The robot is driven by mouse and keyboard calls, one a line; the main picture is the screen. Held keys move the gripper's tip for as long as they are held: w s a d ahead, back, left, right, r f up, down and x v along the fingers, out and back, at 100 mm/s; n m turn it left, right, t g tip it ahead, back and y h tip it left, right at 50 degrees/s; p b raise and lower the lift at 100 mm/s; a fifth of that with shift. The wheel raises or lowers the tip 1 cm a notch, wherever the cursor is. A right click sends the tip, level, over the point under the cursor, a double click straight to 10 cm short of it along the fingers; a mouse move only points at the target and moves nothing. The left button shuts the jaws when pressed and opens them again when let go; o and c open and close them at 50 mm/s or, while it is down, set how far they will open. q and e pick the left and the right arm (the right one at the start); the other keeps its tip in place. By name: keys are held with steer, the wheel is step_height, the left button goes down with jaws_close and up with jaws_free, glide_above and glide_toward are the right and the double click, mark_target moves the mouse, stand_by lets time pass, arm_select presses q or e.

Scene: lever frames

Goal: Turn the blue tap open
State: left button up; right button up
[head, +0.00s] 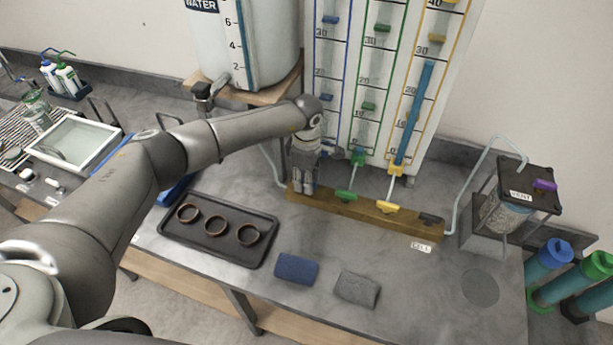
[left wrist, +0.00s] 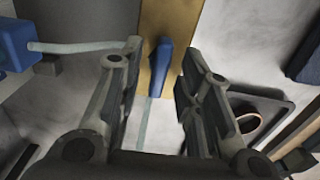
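The blue tap (left wrist: 160,68) shows in the left wrist view as a blue lever on the wooden bar, pointing roughly along the picture's vertical. In the head view my left gripper (head: 303,187) hides it. That gripper hangs pointing down at the left end of the wooden bar (head: 365,216). In the left wrist view its fingers are apart, one on each side of the blue lever, with gaps visible to both. A pale tube (left wrist: 80,47) runs from a blue fitting (left wrist: 15,45) towards the bar. My right gripper is not in view.
Green (head: 346,196) and yellow (head: 388,207) taps sit farther right on the bar, under the gauge columns. A dark tray (head: 217,252) with brown rings lies left. Blue (head: 296,269) and grey (head: 357,289) cloths lie in front. A water tank (head: 262,40) stands behind.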

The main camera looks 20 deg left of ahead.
arm_select(q)
steer(key=shift+c, duration=0.3)
jaws_close()
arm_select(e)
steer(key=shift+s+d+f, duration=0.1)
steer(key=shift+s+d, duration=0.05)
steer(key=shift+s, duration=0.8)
